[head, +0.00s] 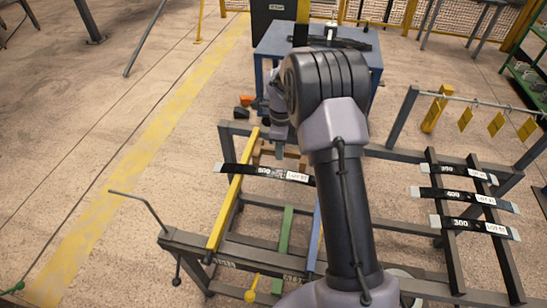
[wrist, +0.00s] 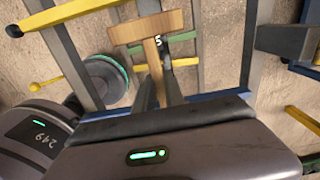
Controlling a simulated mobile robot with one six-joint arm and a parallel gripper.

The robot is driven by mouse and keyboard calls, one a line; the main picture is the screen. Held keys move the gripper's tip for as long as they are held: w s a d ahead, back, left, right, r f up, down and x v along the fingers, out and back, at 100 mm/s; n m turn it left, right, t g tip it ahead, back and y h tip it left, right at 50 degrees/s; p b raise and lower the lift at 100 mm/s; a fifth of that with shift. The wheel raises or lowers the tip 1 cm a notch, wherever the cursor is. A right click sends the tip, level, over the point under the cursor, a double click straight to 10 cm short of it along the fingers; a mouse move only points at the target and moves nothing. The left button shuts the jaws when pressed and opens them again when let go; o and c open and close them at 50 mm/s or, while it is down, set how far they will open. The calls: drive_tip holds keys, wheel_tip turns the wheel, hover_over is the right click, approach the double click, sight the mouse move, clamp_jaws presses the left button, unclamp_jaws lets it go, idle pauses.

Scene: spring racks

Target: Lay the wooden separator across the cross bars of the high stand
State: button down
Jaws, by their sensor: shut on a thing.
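The wooden separator is a light brown piece, T-shaped in the wrist view (wrist: 146,27), and shows in part in the head view (head: 264,152). My gripper (wrist: 161,62) is shut on its stem and holds it over the left frame. In the head view my gripper (head: 281,149) is partly hidden by my arm. The left frame has a yellow bar (head: 232,200), a blue bar (head: 315,236) and a green bar (head: 285,235) between them. A black leaf spring (head: 265,173) lies just in front of the separator. I cannot tell which stand is the high one.
A second rack (head: 452,265) at right carries several black leaf springs, including one marked 300 (head: 474,228). Yellow tags (head: 496,124) hang from a rail behind it. A blue table (head: 375,60) stands at the back.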

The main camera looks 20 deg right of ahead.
drive_tip(key=shift+w+d, duration=0.1)
drive_tip(key=shift+f, duration=0.1)
drive_tip(key=b, duration=0.5)
hover_over(279, 173)
drive_tip(key=shift+f, duration=2.8)
drive_tip(key=shift+f, duration=0.1)
drive_tip(key=shift+f+b, duration=0.35)
drive_tip(key=shift+b, duration=0.1)
drive_tip(key=shift+f+b, duration=0.6)
drive_tip(key=shift+f, duration=0.25)
drive_tip(key=c, duration=1.3)
unclamp_jaws()
drive_tip(key=shift+c, duration=0.2)
